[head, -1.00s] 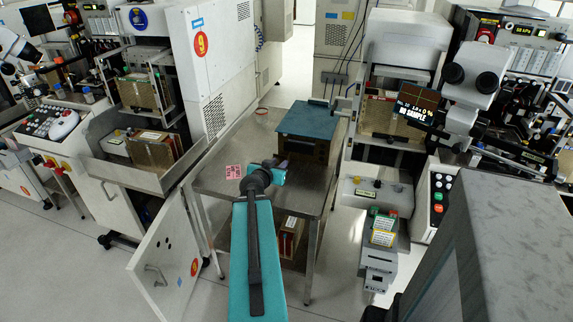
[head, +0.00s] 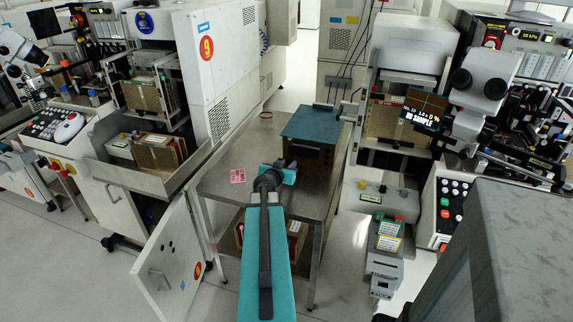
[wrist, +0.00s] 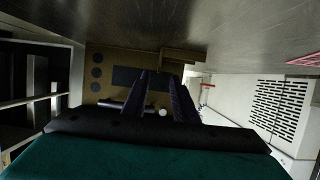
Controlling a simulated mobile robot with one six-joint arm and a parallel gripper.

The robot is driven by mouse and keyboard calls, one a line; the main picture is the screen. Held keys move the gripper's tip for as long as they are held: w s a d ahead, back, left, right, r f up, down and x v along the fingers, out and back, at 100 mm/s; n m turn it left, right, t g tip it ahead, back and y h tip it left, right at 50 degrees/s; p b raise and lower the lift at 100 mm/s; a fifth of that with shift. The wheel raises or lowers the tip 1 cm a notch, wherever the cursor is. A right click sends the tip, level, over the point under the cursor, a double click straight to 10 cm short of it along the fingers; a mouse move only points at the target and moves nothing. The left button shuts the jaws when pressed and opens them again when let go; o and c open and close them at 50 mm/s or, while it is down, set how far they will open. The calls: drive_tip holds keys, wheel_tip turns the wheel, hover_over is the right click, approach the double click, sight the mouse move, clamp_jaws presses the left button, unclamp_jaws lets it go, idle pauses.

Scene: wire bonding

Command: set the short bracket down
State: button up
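My gripper (wrist: 158,78) shows in the wrist view as two dark fingers, apart, with a brown panelled face visible beyond them. I make out nothing clearly clamped between the tips. In the head view my gripper is mostly hidden behind my own teal and black arm, over the steel table (head: 217,187) in front of the teal-topped brown box (head: 312,122). I cannot pick out the short bracket for certain in either view. A dark bar (wrist: 112,102) shows left of the fingers in the wrist view; I cannot tell what it is.
A pink label (head: 238,176) lies on the table left of my arm. A white machine with an open door (head: 168,268) stands at left, a microscope bonder (head: 487,85) at right. A lower shelf under the table holds a brown box. The table's left part is mostly clear.

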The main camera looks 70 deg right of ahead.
drive_tip(key=shift+d, duration=0.1)
drive_tip(key=shift+s+p+x, duration=0.1)
drive_tip(key=shift+p+x, duration=0.45)
drive_tip(key=shift+x, duration=0.15)
drive_tip(key=shift+s+p+x, duration=0.15)
drive_tip(key=shift+p+x, duration=0.4)
drive_tip(key=shift+x, duration=0.15)
drive_tip(key=shift+p+x, duration=0.45)
drive_tip(key=shift+x, duration=0.65)
drive_tip(key=shift+w+f, duration=0.1)
drive_tip(key=shift+w, duration=0.05)
drive_tip(key=shift+c, duration=0.5)
clamp_jaws()
